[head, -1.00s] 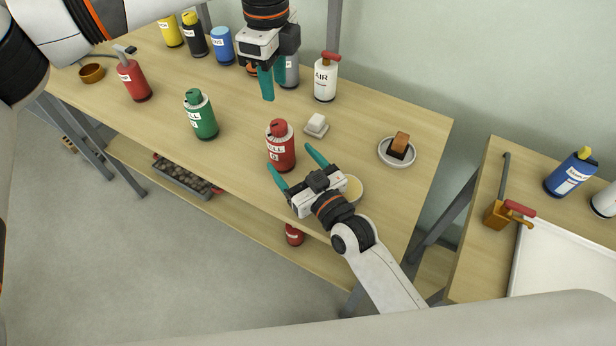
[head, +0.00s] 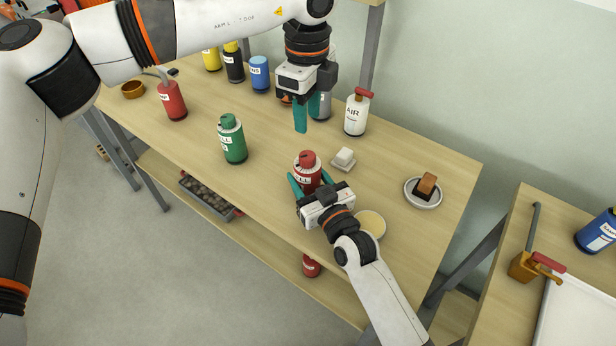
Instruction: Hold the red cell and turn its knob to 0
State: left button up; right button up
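The red cell (head: 308,180) stands upright on the wooden bench, with a red knob (head: 308,158) on top. Its white label is partly covered and I cannot read the knob's setting. My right gripper (head: 308,174) has its teal fingers on either side of the cell's body, close against it. The fingers look closed onto the cell, though the contact is small in the picture. My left gripper (head: 306,118) points down above the bench, behind the cell in the picture and apart from it. Its two fingers show one partly behind the other, with space between them, and it is empty.
A green cell (head: 232,143) stands left of the red one. A white block (head: 345,155) and a plate (head: 411,199) with a brown block lie to the right. The AIR bottle (head: 356,116) stands behind. A round pale dish (head: 372,223) is beside my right gripper.

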aim_at(307, 155)
pick_arm(q)
jog(key=shift+o, duration=0.7)
jog(key=shift+f+m, duration=0.8)
jog(key=shift+f, duration=4.2)
jog(key=shift+c, duration=0.4)
